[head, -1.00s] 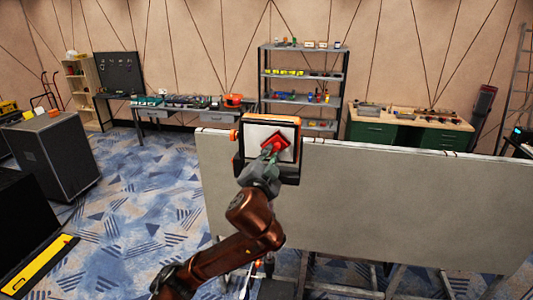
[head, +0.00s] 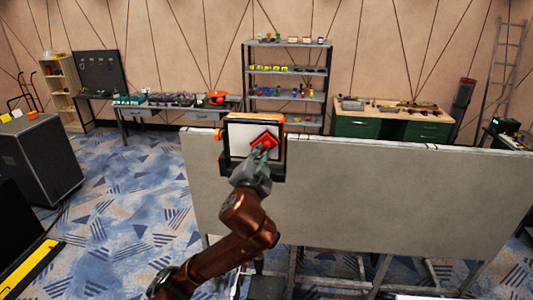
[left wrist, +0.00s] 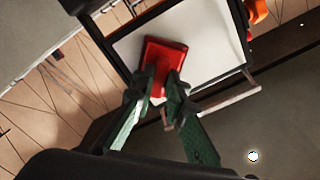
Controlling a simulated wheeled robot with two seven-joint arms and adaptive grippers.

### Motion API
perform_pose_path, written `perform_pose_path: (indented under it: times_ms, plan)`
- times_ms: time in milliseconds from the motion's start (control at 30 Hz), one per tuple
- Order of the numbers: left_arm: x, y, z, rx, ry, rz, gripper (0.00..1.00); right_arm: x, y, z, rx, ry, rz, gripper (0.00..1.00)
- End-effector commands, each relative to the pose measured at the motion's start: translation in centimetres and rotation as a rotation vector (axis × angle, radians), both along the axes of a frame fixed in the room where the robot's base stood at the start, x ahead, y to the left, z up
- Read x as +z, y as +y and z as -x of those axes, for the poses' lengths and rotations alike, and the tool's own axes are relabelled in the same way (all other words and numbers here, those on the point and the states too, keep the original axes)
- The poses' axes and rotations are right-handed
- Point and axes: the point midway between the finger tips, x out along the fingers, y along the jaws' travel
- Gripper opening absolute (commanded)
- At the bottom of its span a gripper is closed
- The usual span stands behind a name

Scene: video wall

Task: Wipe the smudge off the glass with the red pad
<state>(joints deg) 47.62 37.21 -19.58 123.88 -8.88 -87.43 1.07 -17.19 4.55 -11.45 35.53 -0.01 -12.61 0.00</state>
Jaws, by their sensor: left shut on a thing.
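The red pad (head: 264,139) is in my left gripper (head: 260,151), in front of the pale glass (head: 238,139) in a black frame with orange parts. In the left wrist view the pad (left wrist: 165,58) sits between the fingertips of the left gripper (left wrist: 160,86), tilted. Its face is toward the glass (left wrist: 205,35); I cannot tell for sure whether it touches. I see no clear smudge; the pad and gripper hide part of the pane. My right gripper is out of view.
A large grey panel (head: 390,195) on a metal stand extends right from below the glass. Behind it stand a shelf (head: 288,88), a green workbench (head: 390,122) and a tool table (head: 160,106). A dark case (head: 40,158) stands at left, with open carpet (head: 130,190) between.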

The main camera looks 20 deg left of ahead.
Motion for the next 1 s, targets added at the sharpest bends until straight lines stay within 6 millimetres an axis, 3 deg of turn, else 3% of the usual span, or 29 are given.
perform_pose_path:
  times_ms: [733, 1000]
  plan:
    - [0.0, 5.0, 1.2, 0.005, 0.002, 0.001, 0.0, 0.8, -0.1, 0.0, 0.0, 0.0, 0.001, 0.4]
    - [-0.1, 5.8, 1.4, 0.003, 0.003, 0.0, 0.0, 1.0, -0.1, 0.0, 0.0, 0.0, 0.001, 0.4]
